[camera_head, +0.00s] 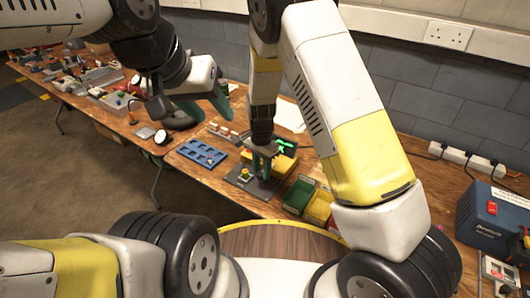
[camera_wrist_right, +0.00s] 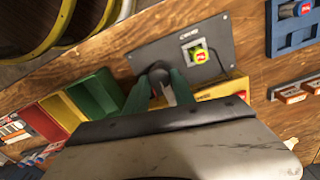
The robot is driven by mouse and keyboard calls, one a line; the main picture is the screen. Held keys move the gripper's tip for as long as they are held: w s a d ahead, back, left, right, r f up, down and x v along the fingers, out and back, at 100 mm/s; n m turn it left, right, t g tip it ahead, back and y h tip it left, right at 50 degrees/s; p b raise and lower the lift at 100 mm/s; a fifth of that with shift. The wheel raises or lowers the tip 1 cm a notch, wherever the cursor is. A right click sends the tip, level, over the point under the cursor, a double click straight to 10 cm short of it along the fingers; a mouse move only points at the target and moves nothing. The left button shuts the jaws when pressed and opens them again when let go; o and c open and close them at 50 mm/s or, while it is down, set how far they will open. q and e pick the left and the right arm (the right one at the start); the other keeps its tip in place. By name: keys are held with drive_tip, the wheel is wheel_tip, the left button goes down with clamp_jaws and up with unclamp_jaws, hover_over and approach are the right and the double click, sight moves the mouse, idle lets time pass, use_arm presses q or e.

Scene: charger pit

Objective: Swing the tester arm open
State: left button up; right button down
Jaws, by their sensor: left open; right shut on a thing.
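My right gripper (camera_head: 262,160) points down at the plate's right end. In the right wrist view its green fingers (camera_wrist_right: 161,88) are shut on a dark rounded part (camera_wrist_right: 157,73), apparently the tester arm's end; the fingers hide most of it. My left gripper (camera_head: 196,104) is open and empty, above the bench to the left.
A blue tray with pockets (camera_head: 201,153) lies left of the tester. Green (camera_head: 298,195) and yellow (camera_head: 320,206) bins stand to its right. A blue box (camera_head: 490,215) is at the far right.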

sight(261, 172)
drive_tip(key=shift+m, duration=0.3)
drive_tip(key=c, duration=1.1)
unclamp_jaws()
drive_tip(key=shift+o, duration=0.2)
wheel_tip(261, 172, up, 7)
drive_tip(key=shift+a, duration=0.1)
drive_tip(key=shift+r, duration=0.4)
